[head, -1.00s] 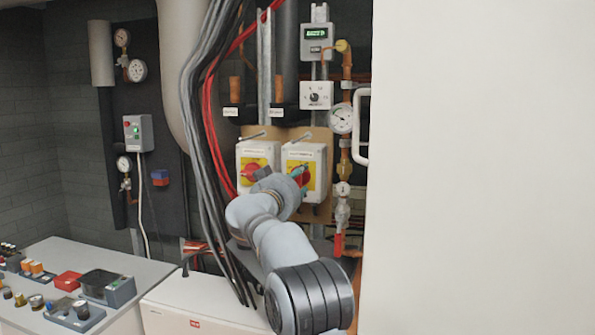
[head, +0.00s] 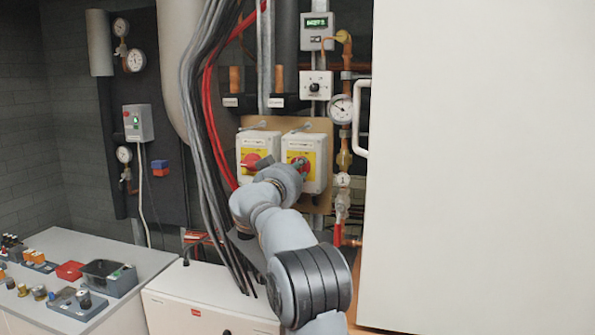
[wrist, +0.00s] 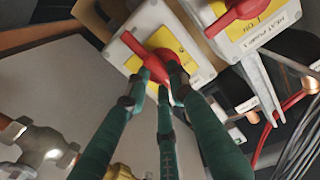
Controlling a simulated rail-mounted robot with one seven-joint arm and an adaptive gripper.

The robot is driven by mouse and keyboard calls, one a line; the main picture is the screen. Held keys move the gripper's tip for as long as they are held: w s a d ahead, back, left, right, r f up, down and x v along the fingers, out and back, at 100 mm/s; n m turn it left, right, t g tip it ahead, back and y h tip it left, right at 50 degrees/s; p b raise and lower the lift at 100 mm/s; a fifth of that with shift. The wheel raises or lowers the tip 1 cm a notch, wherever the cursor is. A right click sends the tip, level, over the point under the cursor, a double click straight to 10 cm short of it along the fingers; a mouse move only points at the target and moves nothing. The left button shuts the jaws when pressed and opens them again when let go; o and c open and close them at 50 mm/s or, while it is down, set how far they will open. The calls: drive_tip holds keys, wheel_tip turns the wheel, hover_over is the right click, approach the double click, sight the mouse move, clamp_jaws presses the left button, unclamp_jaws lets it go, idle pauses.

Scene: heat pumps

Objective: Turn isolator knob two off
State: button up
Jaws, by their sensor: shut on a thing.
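Two white isolator boxes with yellow plates and red knobs hang side by side on a tan board. The right isolator box (head: 318,178) has its knob largely hidden by my gripper (head: 298,165) in the head view. In the wrist view my green fingers (wrist: 157,78) are shut on the red knob (wrist: 156,64) of this box. The knob lies slanted across its yellow plate. The left isolator box (head: 246,147) has its own red knob (head: 252,160), which my gripper does not touch. That knob also shows in the wrist view (wrist: 238,14), beside the letters "ON".
Grey and red cables (head: 205,140) hang left of the boxes. A copper pipe with gauges (head: 341,108) runs just right of them. A large white panel (head: 470,170) with a handle fills the right side. A bench (head: 130,262) with small parts stands lower left.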

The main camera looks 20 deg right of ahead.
clamp_jaws()
drive_tip(key=shift+n+b, duration=0.3)
drive_tip(key=shift+b, duration=0.1)
drive_tip(key=n+b, duration=0.1)
drive_tip(key=n, duration=0.4)
drive_tip(key=n+b, duration=0.1)
drive_tip(key=n, duration=0.5)
drive_tip(key=n+b, duration=0.1)
drive_tip(key=n, duration=0.5)
drive_tip(key=shift+w+a+r, duration=0.15)
drive_tip(key=shift+w+a, duration=0.15)
drive_tip(key=shift+n, duration=0.3)
drive_tip(key=o, duration=0.9)
unclamp_jaws()
